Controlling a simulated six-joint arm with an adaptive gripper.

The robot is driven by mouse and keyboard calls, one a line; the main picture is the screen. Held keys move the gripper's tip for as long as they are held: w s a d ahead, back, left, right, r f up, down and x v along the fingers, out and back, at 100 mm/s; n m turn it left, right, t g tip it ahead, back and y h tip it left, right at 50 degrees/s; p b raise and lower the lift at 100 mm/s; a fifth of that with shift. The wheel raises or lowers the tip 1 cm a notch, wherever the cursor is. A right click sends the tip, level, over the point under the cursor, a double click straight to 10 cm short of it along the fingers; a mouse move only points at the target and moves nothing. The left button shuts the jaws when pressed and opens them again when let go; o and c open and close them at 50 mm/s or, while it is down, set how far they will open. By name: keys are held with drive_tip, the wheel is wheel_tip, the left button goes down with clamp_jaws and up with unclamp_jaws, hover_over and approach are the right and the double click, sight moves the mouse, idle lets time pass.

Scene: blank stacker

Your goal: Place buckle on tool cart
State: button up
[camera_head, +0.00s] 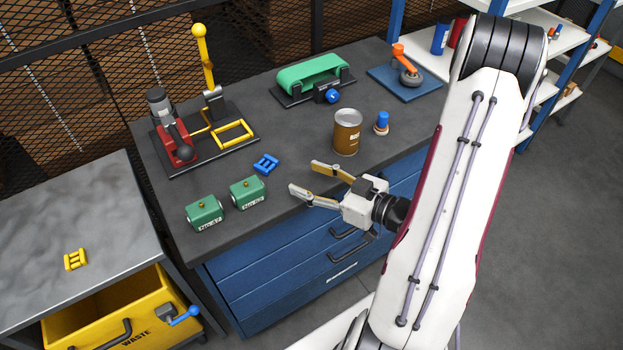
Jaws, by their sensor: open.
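A small blue buckle-shaped piece (266,164) lies flat on the dark grey top of the blue-drawer bench (290,215). A similar yellow piece (75,259) lies on a lower grey-topped stand (60,210) at the left. Nothing in view is labelled as the tool cart, so I cannot tell which unit it is. My gripper (303,176) is open and empty over the bench's front edge. Its fingers point left, and the blue piece is just beyond them to the upper left, apart from them.
Two green blocks (247,193) (205,213) stand left of my gripper. A brown can (346,132) and a blue-topped peg (381,124) stand behind it. A red press (173,130) and green conveyor (313,73) are further back. A yellow waste bin (110,310) sits below the left stand.

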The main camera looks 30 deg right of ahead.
drive_tip(key=shift+w, duration=0.1)
drive_tip(key=shift+w+d+f+n+g+h, duration=0.2)
drive_tip(key=shift+w+d+n+g+h, duration=0.15)
drive_tip(key=shift+w+g, duration=0.25)
drive_tip(key=shift+w+d+n+g+h, duration=0.25)
drive_tip(key=shift+w+d+g+h, duration=0.2)
drive_tip(key=shift+w+g+h, duration=0.25)
drive_tip(key=shift+w+d+r+g+h, duration=0.35)
drive_tip(key=shift+d+h, duration=0.25)
drive_tip(key=shift+h, duration=0.15)
drive_tip(key=shift+w+d+r+h, duration=0.2)
drive_tip(key=shift+d+r+h, duration=0.2)
drive_tip(key=shift+r+h, duration=0.15)
drive_tip(key=s+a+r+m+g+h, duration=0.1)
drive_tip(key=s+r+m+g+h, duration=0.15)
drive_tip(key=r, duration=0.35)
drive_tip(key=s+a+r+m+g+h, duration=0.1)
drive_tip(key=s+r+h, duration=0.15)
drive_tip(key=r, duration=0.45)
drive_tip(key=s+a+r+m+g+y, duration=0.2)
drive_tip(key=s+a+r+y, duration=0.1)
drive_tip(key=s+a, duration=1.1)
drive_tip(key=shift+s+a+r+y, duration=0.4)
drive_tip(key=shift+s+r, duration=0.3)
drive_tip(key=shift+s, duration=0.3)
